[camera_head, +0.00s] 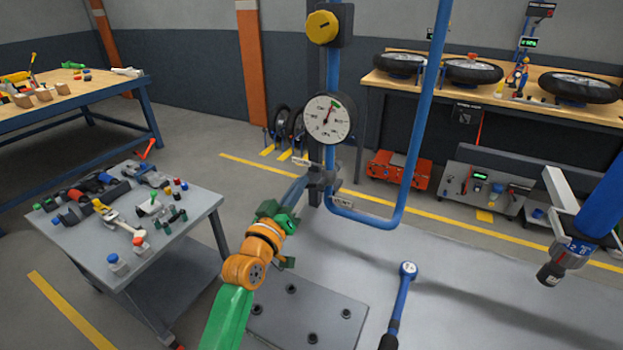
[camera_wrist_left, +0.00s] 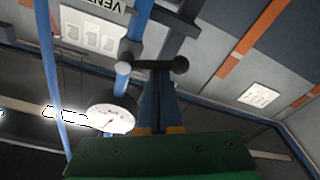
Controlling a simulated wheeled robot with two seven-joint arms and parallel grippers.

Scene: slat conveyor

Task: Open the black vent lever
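The vent valve (camera_head: 322,178) sits low on the vertical blue pipe, under a round white pressure gauge (camera_head: 328,118). My left gripper (camera_head: 307,184) reaches up to it from the lower left on my green and orange arm. In the left wrist view, a black bar with rounded ends (camera_wrist_left: 155,65), which looks like the vent lever, lies across the tips of my left gripper (camera_wrist_left: 158,78). The blue fingers stand close together there. Whether they grip the bar or only touch it is not clear. My right gripper is not in view.
A blue-handled wrench (camera_head: 400,300) lies right of my arm. A blue tool with a dark nose (camera_head: 580,240) hangs at the right edge. A grey tool cart (camera_head: 190,215) stands left. A blue pipe loop (camera_head: 411,150) rises right of the valve.

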